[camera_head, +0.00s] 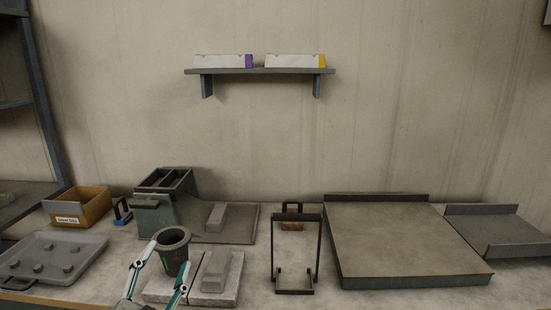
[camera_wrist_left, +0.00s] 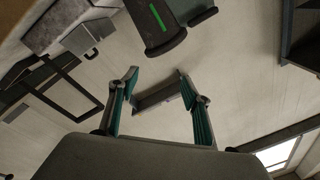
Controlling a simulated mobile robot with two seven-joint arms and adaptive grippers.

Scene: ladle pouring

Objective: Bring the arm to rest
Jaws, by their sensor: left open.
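My left gripper (camera_head: 170,256) comes up from the bottom edge of the head view, left of centre. Its two teal-and-white fingers are spread in front of a dark round cup (camera_head: 174,236). In the left wrist view my left gripper (camera_wrist_left: 157,74) is open with nothing between its fingertips. The cup with a green stripe (camera_wrist_left: 158,22) shows past the fingers at the top of that view, upside down and apart from them. I cannot see my right gripper.
A grey slab with a block (camera_head: 216,268) lies right of the cup. A black frame stand (camera_head: 273,258), a large flat tray (camera_head: 390,240), an orange box (camera_head: 92,206) and a knobbed grey tray (camera_head: 50,250) stand around. A wall shelf (camera_head: 260,71) holds two boxes.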

